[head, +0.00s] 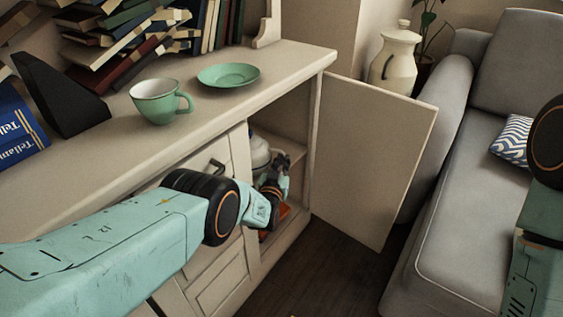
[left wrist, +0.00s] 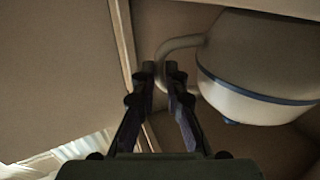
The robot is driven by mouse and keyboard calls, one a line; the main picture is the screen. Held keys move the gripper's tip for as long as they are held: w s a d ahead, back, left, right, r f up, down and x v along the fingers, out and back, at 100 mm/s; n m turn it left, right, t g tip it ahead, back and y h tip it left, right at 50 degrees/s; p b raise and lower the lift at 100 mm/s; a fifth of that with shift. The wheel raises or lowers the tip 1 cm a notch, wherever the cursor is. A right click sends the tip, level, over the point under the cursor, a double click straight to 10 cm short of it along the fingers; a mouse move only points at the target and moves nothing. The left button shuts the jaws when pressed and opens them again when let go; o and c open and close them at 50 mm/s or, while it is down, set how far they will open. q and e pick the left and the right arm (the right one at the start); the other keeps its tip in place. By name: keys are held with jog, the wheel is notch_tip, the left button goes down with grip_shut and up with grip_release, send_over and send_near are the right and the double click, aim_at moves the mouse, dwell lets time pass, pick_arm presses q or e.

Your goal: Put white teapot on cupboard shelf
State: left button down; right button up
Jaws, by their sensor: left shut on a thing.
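The white teapot (head: 259,151) is inside the open cupboard (head: 313,130), partly hidden by the cupboard front and my gripper. In the left wrist view the teapot (left wrist: 262,105) shows a rounded white body with a blue band and a curved handle. My left gripper (head: 277,172) reaches into the cupboard opening. In the left wrist view its fingers (left wrist: 164,72) are closed at the teapot's handle. I cannot tell whether the teapot's base touches the shelf. My right gripper is out of view; only part of my right arm shows at the right edge.
The cupboard door (head: 372,160) stands wide open to the right. A green cup (head: 155,103) and saucer (head: 228,75) sit on the cupboard top, with books behind. An orange item (head: 284,216) lies low inside the cupboard. A grey sofa (head: 465,220) is at the right.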

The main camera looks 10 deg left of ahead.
pick_arm(q)
jog(key=shift+w+f, duration=0.1)
jog(key=c, duration=1.8)
grip_release()
jog(key=shift+f, duration=0.2)
jog(key=o, duration=0.3)
jog(key=shift+s+r, duration=0.2)
jog(key=shift+o, duration=0.6)
jog(key=shift+f, duration=0.1)
jog(key=shift+w, duration=0.1)
jog(key=shift+r, duration=0.2)
jog(key=s+p, duration=0.7)
jog(key=s, duration=0.5)
